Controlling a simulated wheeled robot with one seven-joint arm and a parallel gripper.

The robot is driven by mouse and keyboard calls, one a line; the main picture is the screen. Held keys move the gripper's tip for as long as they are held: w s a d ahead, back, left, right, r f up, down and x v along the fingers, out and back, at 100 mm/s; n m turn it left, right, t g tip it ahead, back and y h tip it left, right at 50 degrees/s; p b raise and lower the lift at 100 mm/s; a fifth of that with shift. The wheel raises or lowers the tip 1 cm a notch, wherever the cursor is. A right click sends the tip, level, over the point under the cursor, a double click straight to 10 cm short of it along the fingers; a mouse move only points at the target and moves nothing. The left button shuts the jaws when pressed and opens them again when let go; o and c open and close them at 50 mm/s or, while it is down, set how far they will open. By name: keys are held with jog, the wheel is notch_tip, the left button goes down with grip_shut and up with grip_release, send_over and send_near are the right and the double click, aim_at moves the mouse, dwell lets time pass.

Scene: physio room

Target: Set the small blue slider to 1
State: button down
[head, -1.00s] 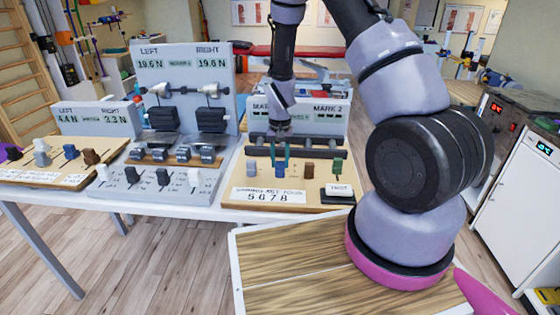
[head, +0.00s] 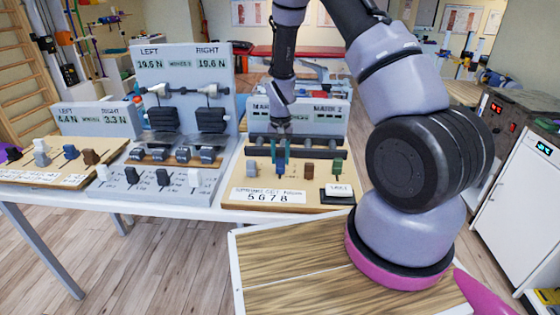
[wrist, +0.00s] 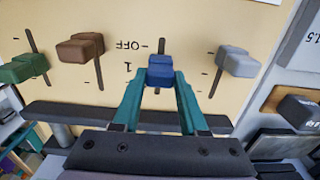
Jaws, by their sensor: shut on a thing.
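The small blue slider (wrist: 160,72) is on the beige panel, between the brown and grey sliders. In the wrist view its knob is level with the printed "1" (wrist: 128,67), and bare slot shows on the "OFF" (wrist: 131,45) side. My gripper (wrist: 161,80) is shut on the knob, one teal finger on each side. In the head view my gripper (head: 281,160) reaches down over the front panel with the blue slider (head: 280,170) between its fingertips. Part of the slot is hidden under the knob and fingers.
A grey slider (head: 251,169), a brown slider (head: 308,169) and a green slider (head: 338,165) stand on the same panel. A dark roller bar (wrist: 65,112) crosses behind the sliders. Another panel with a blue slider (head: 71,152) is at far left.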

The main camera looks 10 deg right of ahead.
jog(key=shift+w+d, duration=0.15)
jog(key=shift+w, duration=0.45)
jog(key=shift+c, duration=2.2)
grip_release()
jog(key=shift+r, duration=0.1)
notch_tip(320, 180, up, 11)
jog(key=shift+f, duration=0.2)
jog(key=shift+r, duration=0.1)
